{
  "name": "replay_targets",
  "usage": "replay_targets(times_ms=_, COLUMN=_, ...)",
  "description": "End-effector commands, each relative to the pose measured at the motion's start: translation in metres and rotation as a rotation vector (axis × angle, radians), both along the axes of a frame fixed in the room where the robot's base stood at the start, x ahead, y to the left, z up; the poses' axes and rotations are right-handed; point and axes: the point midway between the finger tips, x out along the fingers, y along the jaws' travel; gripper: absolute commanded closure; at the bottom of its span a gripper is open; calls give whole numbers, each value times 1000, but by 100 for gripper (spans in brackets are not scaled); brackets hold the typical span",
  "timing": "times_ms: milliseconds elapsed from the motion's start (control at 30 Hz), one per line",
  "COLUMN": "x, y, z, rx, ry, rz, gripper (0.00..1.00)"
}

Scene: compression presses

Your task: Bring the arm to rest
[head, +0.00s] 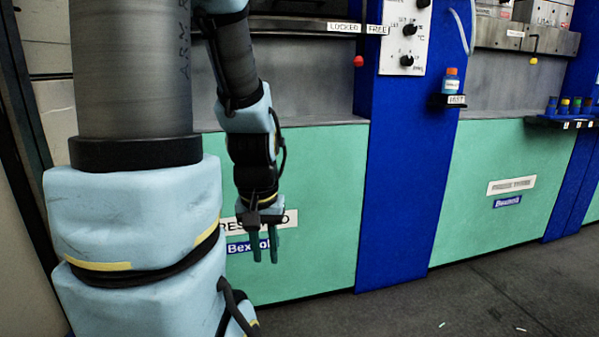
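My arm hangs down on the left side of the head view, bent, with its large light-blue and dark grey links close to the camera. My gripper (265,250) points down in front of the green press panel (317,200). Its two dark green fingers stand apart with a narrow gap between them, and nothing shows in the gap. The gripper covers part of a white label and a blue label on the panel. Whether it touches the panel cannot be told, but it looks clear of it.
A blue column (400,170) carries a white control plate (405,38) with black knobs. A rack of small coloured-topped items (570,108) is at the right. The dark floor (470,300) is clear apart from small white scraps.

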Motion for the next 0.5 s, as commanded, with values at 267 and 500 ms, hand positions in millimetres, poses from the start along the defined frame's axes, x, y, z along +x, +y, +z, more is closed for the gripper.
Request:
replay_targets(times_ms=267, x=5, y=0, z=74, rx=2, ry=-12, rz=-1, gripper=73)
replay_targets(times_ms=500, x=6, y=0, z=147, rx=3, ry=-13, rz=0, gripper=73)
